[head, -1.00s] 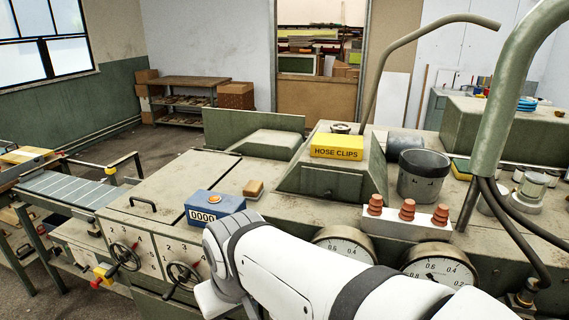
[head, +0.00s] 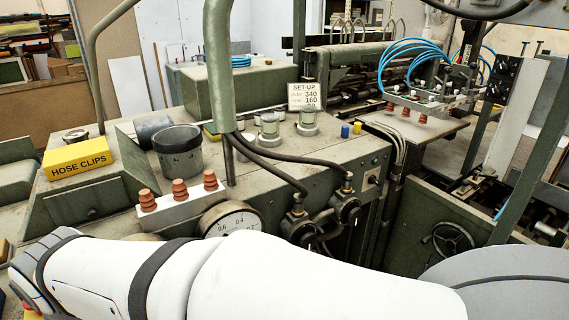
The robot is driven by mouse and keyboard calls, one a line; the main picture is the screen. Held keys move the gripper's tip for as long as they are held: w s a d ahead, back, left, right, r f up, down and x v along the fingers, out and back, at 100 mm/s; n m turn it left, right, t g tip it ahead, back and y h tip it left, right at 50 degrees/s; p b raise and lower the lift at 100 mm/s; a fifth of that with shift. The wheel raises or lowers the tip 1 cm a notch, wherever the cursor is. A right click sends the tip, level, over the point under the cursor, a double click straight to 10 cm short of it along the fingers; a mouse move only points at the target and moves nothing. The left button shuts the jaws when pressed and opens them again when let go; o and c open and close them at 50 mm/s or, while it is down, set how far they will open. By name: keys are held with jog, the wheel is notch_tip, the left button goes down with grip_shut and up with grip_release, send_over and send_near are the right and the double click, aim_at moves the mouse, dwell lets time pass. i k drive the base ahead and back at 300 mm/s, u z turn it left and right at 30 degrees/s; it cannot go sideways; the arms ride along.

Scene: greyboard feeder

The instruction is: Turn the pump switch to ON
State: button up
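I cannot pick out the pump switch with certainty. A small dark knob (head: 374,180) sits on the right end of the green machine's front, below a small green light or button (head: 376,161). Its markings are too small to read, so I cannot tell its position. My gripper is not in view.
Two dark valves (head: 345,208) with black hoses stand out left of the knob. A green post (head: 218,70), a pressure gauge (head: 232,220), a grey pot (head: 180,150) and a yellow hose clips box (head: 77,157) are further left. A handwheel (head: 449,240) is at lower right.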

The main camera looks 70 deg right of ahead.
aim_at(372, 180)
jog(key=z, duration=2.55)
jog(key=k, duration=1.1)
jog(key=z, duration=0.35)
jog(key=i, duration=1.05)
jog(key=z, duration=0.05)
